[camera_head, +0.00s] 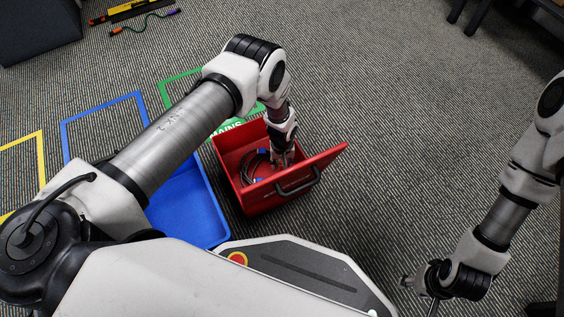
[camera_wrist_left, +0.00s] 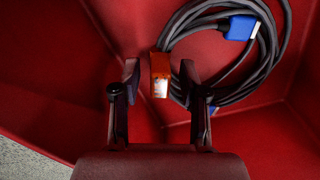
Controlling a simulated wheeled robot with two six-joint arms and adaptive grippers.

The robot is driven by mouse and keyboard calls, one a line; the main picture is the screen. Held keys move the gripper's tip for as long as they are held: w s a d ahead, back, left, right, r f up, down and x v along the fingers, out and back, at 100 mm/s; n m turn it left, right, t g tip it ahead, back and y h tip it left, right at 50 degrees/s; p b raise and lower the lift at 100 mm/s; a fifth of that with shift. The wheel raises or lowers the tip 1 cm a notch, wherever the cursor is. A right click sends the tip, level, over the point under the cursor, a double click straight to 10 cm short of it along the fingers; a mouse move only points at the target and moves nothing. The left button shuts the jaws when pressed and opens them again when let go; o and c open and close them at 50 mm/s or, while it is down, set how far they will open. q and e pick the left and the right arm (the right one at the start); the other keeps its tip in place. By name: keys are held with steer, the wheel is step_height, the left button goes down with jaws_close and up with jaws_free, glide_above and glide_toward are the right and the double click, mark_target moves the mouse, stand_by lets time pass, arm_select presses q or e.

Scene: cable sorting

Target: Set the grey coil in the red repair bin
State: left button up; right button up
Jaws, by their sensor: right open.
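The grey coil (camera_head: 247,170) lies inside the red repair bin (camera_head: 262,198), partly hidden by my left gripper in the head view. In the left wrist view the coil (camera_wrist_left: 278,50) shows several loops, a blue connector (camera_wrist_left: 240,28) and an orange piece with a white face (camera_wrist_left: 160,75). My left gripper (camera_head: 281,160) points down into the bin. Its fingers (camera_wrist_left: 160,78) are apart, on either side of the orange piece, with gaps showing. My right gripper (camera_head: 420,295) is open, low at the right, far from the bin.
A blue tray (camera_head: 208,222) stands left of the bin, partly under my left arm. Blue (camera_head: 100,106), green (camera_head: 180,78) and yellow (camera_head: 22,143) outlines mark the carpet. An orange-and-green cable (camera_head: 145,24) lies at the far left. Carpet right of the bin is clear.

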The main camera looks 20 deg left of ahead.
arm_select(q)
steer(key=shift+r+p, duration=0.35)
step_height(320, 180, up, 12)
steer(key=p, duration=0.5)
steer(key=shift+f+p, duration=0.2)
steer(key=shift+p, duration=0.1)
